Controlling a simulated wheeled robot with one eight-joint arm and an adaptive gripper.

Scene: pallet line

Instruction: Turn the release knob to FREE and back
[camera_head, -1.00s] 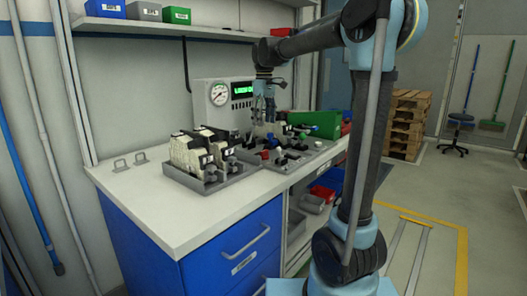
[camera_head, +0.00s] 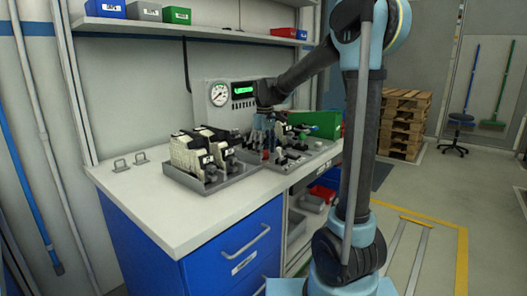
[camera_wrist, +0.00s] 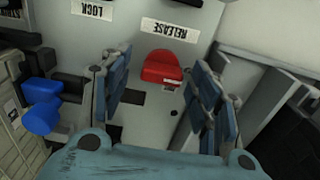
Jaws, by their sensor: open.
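The red release knob (camera_wrist: 162,66) sits on a grey panel in the wrist view, just below an upside-down RELEASE label (camera_wrist: 171,30). My gripper (camera_wrist: 157,72) is open, with one finger to the left of the knob and one to the right. The knob shows in the gap between the fingertips, with space on both sides; neither finger visibly touches it. In the head view my gripper (camera_head: 268,130) is low over the panel on the bench, and the knob cannot be made out clearly there.
A blue knob (camera_wrist: 42,105) stands left of my fingers, and a LOCK label (camera_wrist: 92,10) is at the top. A tray of black and cream parts (camera_head: 205,180) stands left of the panel. A gauge box (camera_head: 222,96) and a green bin (camera_head: 318,123) are behind.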

